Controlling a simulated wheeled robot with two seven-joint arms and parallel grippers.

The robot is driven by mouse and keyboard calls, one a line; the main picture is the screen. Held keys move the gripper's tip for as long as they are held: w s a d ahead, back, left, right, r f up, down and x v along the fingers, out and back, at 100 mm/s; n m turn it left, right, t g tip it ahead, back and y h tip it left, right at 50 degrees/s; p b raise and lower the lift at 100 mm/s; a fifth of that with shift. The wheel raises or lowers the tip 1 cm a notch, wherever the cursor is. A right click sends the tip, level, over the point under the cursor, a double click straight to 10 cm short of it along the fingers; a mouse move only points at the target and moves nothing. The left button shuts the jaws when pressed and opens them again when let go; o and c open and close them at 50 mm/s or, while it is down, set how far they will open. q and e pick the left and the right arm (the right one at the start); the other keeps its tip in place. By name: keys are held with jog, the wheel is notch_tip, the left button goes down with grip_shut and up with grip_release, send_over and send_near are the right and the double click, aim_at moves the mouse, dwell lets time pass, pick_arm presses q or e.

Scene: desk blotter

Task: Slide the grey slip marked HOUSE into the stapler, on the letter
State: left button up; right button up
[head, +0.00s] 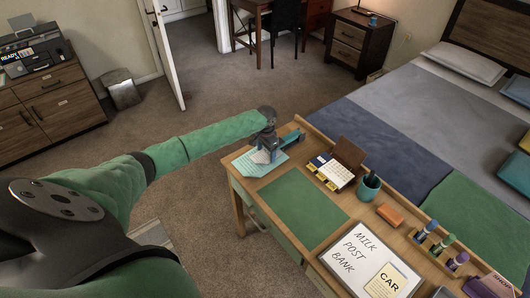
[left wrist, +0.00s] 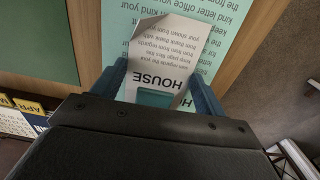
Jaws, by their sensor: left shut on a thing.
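My left gripper (head: 265,152) is over the letter at the desk's far left corner. It is shut on the grey slip marked HOUSE (left wrist: 168,58), with one finger at each side edge. The slip's pale end (head: 261,157) also shows in the head view, low over the letter; I cannot tell whether it touches. The letter (head: 248,166) is a pale teal printed sheet, also behind the slip in the left wrist view (left wrist: 205,14). A blue stapler (head: 287,142) appears just right of the gripper, partly hidden by it. My right gripper is not in view.
A green blotter (head: 298,206) lies clear in the desk's middle. A calendar block (head: 335,172), a brown upright holder (head: 350,153) and a teal pen cup (head: 368,186) stand along the back. A whiteboard (head: 350,258) and CAR card (head: 388,283) lie nearer.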

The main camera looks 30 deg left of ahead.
pick_arm(q)
jog(key=shift+w+d, duration=0.15)
jog(key=shift+w, duration=0.2)
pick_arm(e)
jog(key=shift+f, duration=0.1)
pick_arm(q)
jog(key=o, duration=0.9)
jog(key=shift+c, duration=0.2)
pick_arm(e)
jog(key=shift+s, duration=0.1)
pick_arm(q)
jog(key=shift+r+b, duration=0.25)
jog(key=shift+b, duration=0.1)
notch_tip(320, 180, up, 3)
jog(key=shift+f+b, duration=0.2)
jog(key=shift+b, duration=0.3)
notch_tip(320, 180, up, 3)
jog(key=shift+r+b, duration=0.1)
jog(key=shift+b, duration=0.45)
jog(key=shift+r, duration=0.7)
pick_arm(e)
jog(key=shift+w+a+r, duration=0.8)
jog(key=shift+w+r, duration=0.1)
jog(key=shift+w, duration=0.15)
